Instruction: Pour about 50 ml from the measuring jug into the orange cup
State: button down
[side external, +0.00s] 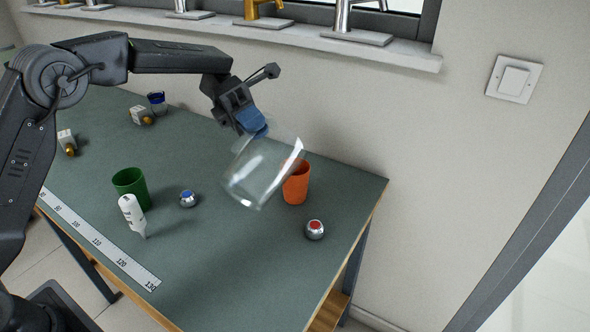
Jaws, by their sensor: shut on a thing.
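The clear measuring jug (258,178) is in the air over the green-topped table, tilted. My gripper (251,121) is shut on it at its upper side; blue shows at the fingers. The orange cup (299,188) stands upright on the table just right of the jug. The jug's right edge overlaps the cup's left part in this view, so I cannot tell how far apart they are. I see no clear liquid level in the jug and no stream. The inside of the cup is mostly hidden.
A ball with a red top (315,230) sits in front of the cup, and one with a blue top (188,199) left of the jug. A ruler (101,243) runs along the front edge.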

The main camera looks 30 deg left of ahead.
aim_at(239, 146)
jog(key=shift+w+r+n+p, duration=0.2)
jog(key=shift+w+n+p, duration=0.05)
jog(key=shift+w, duration=0.35)
jog(key=shift+w+r+n+p, duration=0.2)
jog(key=shift+w+n, duration=0.05)
jog(key=shift+w, duration=0.3)
jog(key=shift+s, duration=0.25)
jog(key=shift+w+r+n+g+h+p, duration=0.25)
jog(key=shift+w+p, duration=0.2)
jog(key=shift+p, duration=0.45)
dwell(0.8)
jog(key=shift+s, duration=0.15)
jog(key=shift+m, duration=0.75)
jog(key=s, duration=0.2)
jog(key=s+f, duration=0.1)
jog(key=s, duration=0.1)
jog(key=shift+s+f, duration=0.15)
jog(key=shift+f, duration=0.05)
jog(key=shift+s+f+m+t+y, duration=0.45)
jog(key=shift+s+f+m+t, duration=0.3)
jog(key=shift+s+f, duration=0.25)
jog(key=shift+s+a+f+m+b, duration=0.1)
jog(key=shift+s+f+m+b, duration=0.15)
jog(key=shift+f+b, duration=0.05)
